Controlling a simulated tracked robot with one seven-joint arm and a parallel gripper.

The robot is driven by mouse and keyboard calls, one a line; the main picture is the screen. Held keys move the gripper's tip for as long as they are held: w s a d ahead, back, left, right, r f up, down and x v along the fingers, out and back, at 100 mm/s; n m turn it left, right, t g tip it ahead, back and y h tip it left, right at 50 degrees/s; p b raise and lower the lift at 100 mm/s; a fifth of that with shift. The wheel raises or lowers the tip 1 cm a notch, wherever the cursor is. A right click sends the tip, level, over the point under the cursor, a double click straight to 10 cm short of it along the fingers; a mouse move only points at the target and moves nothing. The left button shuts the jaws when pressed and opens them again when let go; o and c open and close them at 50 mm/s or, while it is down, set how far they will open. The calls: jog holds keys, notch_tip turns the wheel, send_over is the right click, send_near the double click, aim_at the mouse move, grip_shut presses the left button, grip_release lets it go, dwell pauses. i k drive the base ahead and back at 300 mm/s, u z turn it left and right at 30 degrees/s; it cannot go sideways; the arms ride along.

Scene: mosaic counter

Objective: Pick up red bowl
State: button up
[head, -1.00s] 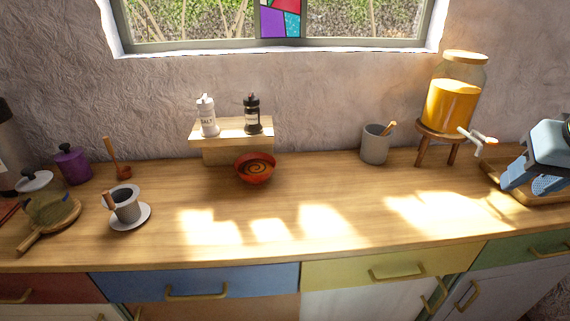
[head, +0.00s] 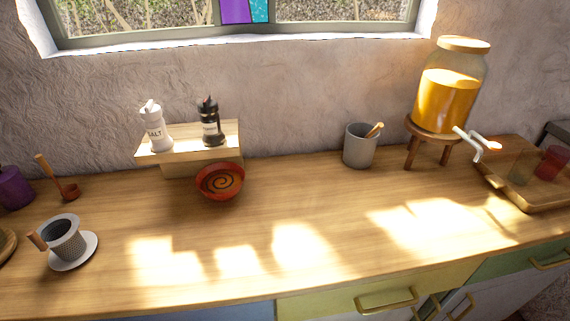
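The red bowl (head: 220,182) sits upright on the wooden counter (head: 190,225), left of the middle in the head view. It has a dark spiral pattern inside. It stands just in front of a small wooden riser. My gripper is not in view; only a dark shape shows at the far right edge, and I cannot tell what it is.
Salt (head: 155,128) and pepper (head: 210,122) shakers stand on the riser (head: 180,150) behind the bowl. A grey cup (head: 360,146), a juice dispenser (head: 446,95) and a wooden tray (head: 535,203) are to the right. A strainer cup (head: 66,238) is left. The counter before the bowl is clear.

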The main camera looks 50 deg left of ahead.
aim_at(220, 180)
jog(key=z, duration=0.7)
jog(key=k, duration=2.7)
jog(key=u, duration=0.85)
jog(key=i, duration=1)
jog(key=z, duration=0.05)
